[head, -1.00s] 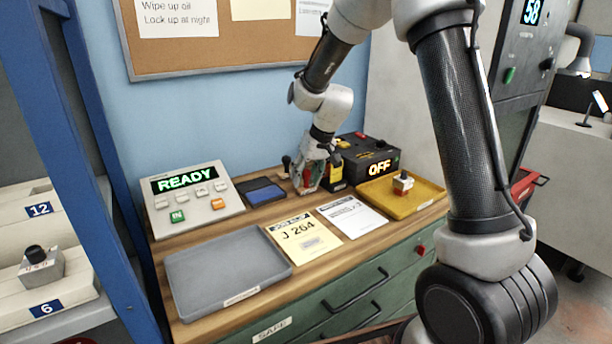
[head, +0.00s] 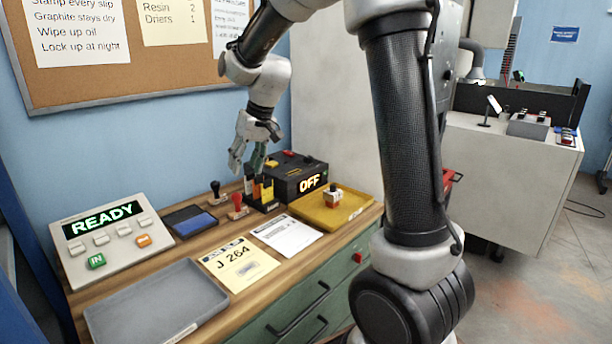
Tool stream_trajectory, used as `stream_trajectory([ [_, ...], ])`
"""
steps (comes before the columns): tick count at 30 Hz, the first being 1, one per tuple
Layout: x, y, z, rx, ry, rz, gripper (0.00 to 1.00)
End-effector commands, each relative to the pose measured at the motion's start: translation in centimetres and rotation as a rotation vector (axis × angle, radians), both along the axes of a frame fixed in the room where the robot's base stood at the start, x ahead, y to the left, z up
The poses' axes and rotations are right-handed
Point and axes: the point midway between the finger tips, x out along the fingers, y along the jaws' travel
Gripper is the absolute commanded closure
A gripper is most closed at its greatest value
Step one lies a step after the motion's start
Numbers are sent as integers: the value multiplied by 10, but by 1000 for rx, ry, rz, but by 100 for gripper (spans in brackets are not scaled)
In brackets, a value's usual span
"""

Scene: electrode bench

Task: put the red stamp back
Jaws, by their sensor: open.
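The red stamp (head: 237,205) stands upright on the wooden bench, just right of the blue ink pad (head: 198,223) and left of the dark holder with yellow-marked items (head: 262,192). A black-handled stamp (head: 215,191) stands behind it, to the left. My gripper (head: 245,168) is open and empty, above and behind the red stamp and apart from it. Its fingers point down, with one fingertip near the top of the holder. Whether that finger touches the holder is unclear.
A READY panel (head: 105,235), grey tray (head: 155,303), J 264 slip (head: 238,262) and white sheet (head: 287,236) occupy the front and left.

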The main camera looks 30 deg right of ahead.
Motion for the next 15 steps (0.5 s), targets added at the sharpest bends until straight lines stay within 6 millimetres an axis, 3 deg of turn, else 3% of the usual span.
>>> stream_trajectory([
  [2, -12, -7, 10, -6, -8, -5, 55],
  [5, -48, -25, 32, -22, -23, -21, 55],
  [10, -147, -67, 63, -74, -54, -67, 55],
  [15, -239, -100, 63, -129, -78, -120, 55],
])
